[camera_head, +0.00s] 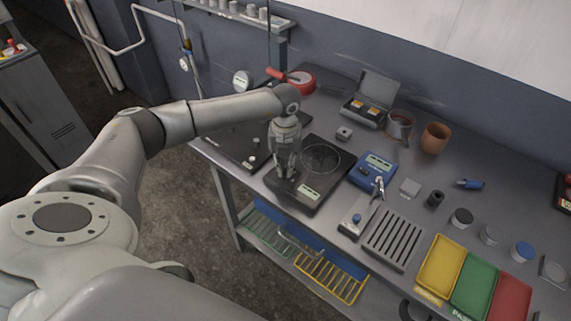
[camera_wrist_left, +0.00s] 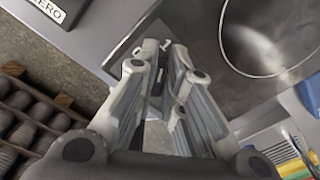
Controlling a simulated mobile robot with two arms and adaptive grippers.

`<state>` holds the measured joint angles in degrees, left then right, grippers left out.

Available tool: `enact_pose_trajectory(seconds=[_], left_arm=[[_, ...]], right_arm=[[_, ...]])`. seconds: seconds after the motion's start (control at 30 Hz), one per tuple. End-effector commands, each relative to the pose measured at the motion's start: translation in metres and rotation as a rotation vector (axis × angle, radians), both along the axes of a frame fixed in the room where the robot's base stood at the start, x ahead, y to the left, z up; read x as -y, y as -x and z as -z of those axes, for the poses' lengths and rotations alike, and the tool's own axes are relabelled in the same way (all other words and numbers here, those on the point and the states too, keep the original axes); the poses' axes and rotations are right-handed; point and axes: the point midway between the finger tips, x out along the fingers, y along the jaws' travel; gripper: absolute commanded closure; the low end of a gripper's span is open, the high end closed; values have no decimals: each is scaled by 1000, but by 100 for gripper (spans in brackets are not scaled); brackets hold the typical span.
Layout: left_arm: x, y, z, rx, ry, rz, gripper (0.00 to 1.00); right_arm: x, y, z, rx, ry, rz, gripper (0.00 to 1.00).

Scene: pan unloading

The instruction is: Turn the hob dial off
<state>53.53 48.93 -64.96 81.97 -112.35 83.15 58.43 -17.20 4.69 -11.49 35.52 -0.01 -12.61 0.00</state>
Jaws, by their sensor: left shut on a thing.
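The dark hob (camera_head: 325,180) with a thin ring marked on its top stands on the workbench, and its surface shows in the wrist view (camera_wrist_left: 235,85). My left gripper (camera_head: 286,175) points down at the hob's front left corner, beside a small pale display (camera_head: 308,191). In the wrist view the two fingers (camera_wrist_left: 162,68) come close together at the hob's edge, among white markings. The gripper is shut on what appears to be the hob dial, which the fingers hide. The dial's setting cannot be read. My right gripper is not in view.
A black panel (camera_head: 232,145) with small knobs lies left of the hob. A red pan (camera_head: 303,84) stands behind. A blue device (camera_head: 373,172) is close on the hob's right. Further right are a slotted rack (camera_head: 393,238) and coloured trays (camera_head: 439,266).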

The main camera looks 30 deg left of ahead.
Motion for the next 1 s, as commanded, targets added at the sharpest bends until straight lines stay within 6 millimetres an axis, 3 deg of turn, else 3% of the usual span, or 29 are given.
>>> enact_pose_trajectory(seconds=[1.0], left_arm=[[-5, 5, -1, 2, 2, -839, 100]], right_arm=[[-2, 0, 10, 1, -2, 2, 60]])
